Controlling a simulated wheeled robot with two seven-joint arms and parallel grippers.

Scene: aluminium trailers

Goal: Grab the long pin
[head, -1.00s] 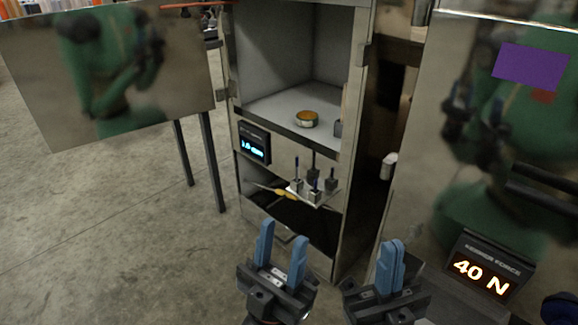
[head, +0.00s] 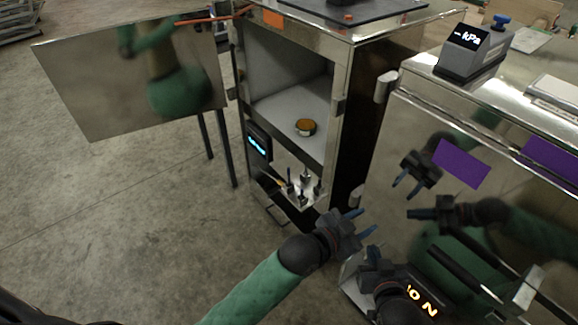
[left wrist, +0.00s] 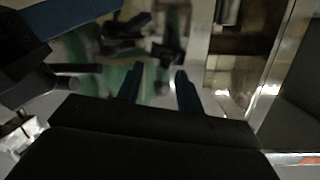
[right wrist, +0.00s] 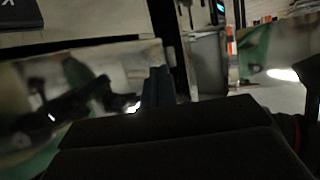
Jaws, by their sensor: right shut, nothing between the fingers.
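Several upright pins with dark bases (head: 303,186) stand on a small light plate (head: 312,201) at the cabinet's lower opening; I cannot tell which is the long one. My left gripper (head: 366,222) is open and empty, to the right of and nearer than the pins, in front of the shiny right-hand cabinet. Its two blue fingers stand apart in the left wrist view (left wrist: 159,82). My right gripper (head: 374,256) is lower in the head view, with its fingers mostly hidden there. In the right wrist view its fingers (right wrist: 158,84) are together and empty.
The cabinet's open door (head: 130,90) sticks out to the left. The mirror-like right cabinet (head: 400,130) has a purple patch (head: 461,164) and a kPa display (head: 472,48) on top.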

